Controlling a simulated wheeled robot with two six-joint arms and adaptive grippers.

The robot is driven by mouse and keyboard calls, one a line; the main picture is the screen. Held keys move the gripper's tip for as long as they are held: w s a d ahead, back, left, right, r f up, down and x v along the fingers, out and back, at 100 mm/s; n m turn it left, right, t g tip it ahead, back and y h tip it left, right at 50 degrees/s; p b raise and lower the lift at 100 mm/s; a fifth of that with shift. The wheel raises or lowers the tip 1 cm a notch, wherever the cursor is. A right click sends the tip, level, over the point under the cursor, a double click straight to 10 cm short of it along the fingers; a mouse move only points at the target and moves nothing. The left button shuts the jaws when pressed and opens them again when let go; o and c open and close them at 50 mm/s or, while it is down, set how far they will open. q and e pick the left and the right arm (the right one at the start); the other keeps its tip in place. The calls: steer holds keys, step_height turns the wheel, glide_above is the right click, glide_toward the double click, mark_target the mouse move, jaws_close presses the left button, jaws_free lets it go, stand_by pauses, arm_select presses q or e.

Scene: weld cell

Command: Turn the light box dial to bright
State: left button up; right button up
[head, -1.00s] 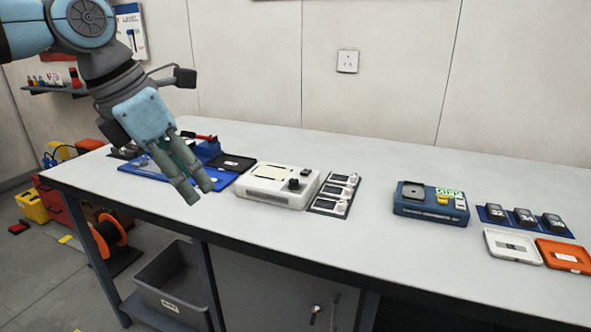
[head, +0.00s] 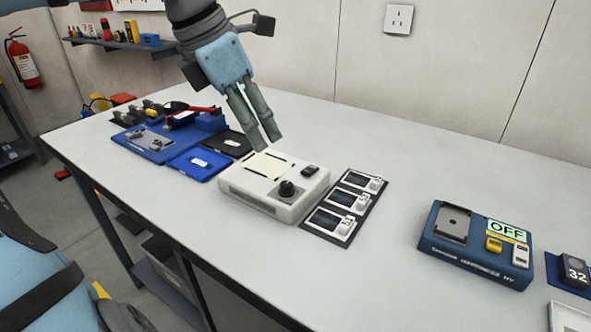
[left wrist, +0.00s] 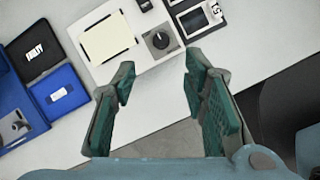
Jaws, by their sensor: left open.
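The light box (head: 240,193) is a white box on the bench with a pale yellowish panel on top. Its black dial (head: 287,189) is at the front right of the top face, beside a small black switch. My left gripper (head: 266,146) is open and empty, above the back of the box in the head view. In the left wrist view the box (left wrist: 126,64) and dial (left wrist: 159,41) lie beyond the open fingers (left wrist: 158,75), apart from them. The dial's setting is too small to read. My right gripper is not in view.
A dark tray with several white-knobbed modules (head: 308,223) stands right of the box. A blue device reading OFF (head: 440,243) is farther right. Blue mats and a black tray (head: 237,137) lie left. The bench front (head: 200,235) is clear.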

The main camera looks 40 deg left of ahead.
mark_target(285, 184)
arm_select(q)
steer(key=b+x, duration=0.2)
steer(key=x, duration=0.4)
steer(key=b+x, duration=0.2)
steer(key=x, duration=0.5)
steer(key=shift+s+b, duration=0.25)
steer(key=shift+b, duration=0.15)
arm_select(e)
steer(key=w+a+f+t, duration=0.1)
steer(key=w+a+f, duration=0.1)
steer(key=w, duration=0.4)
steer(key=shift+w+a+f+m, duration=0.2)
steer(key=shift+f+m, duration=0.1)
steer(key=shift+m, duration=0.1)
arm_select(q)
jaws_close()
